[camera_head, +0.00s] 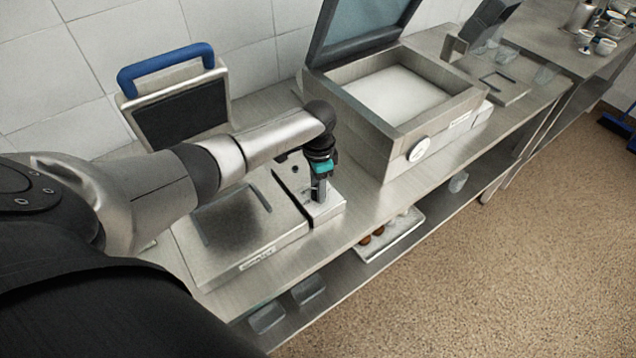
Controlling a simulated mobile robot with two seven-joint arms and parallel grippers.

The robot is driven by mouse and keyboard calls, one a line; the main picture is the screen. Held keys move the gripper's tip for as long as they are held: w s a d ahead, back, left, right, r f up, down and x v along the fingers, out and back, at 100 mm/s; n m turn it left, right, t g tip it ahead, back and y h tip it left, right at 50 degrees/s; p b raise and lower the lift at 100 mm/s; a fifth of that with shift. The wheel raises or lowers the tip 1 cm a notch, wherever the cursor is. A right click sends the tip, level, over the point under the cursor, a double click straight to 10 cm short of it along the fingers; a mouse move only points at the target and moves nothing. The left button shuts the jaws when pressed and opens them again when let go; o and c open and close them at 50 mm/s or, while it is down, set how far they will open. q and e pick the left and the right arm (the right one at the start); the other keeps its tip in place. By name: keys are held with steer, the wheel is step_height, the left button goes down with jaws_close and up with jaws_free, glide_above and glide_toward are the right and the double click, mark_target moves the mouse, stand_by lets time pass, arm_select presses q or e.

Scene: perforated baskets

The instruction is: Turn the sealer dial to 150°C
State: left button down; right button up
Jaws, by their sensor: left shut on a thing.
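The sealer (183,257) stands on the steel bench at the left, with its blue-handled lid (165,66) raised behind it. At its right side is a small light control box (327,211). My left gripper (317,197) points down onto the top of this box and is shut on the sealer dial there. The gripper hides most of the dial, and I cannot read its scale or setting. My right gripper is not in view.
A larger machine (388,150) with an open lid and a white front knob (419,149) stands close to the right. A lower shelf holds a tray (390,240) and clear containers (268,316). Cups (605,46) stand at far right.

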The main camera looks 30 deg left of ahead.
arm_select(q)
steer(key=m, duration=0.2)
steer(key=shift+w+m, duration=0.1)
steer(key=shift+m, duration=0.3)
steer(key=m, duration=0.3)
steer(key=shift+m+p, duration=0.3)
steer(key=m, duration=0.3)
steer(key=shift+m, duration=2.2)
steer(key=shift+b, duration=0.3)
steer(key=shift+c, duration=2.2)
jaws_free()
steer(key=shift+r, duration=0.1)
step_height(320, 180, up, 15)
steer(key=p, duration=0.1)
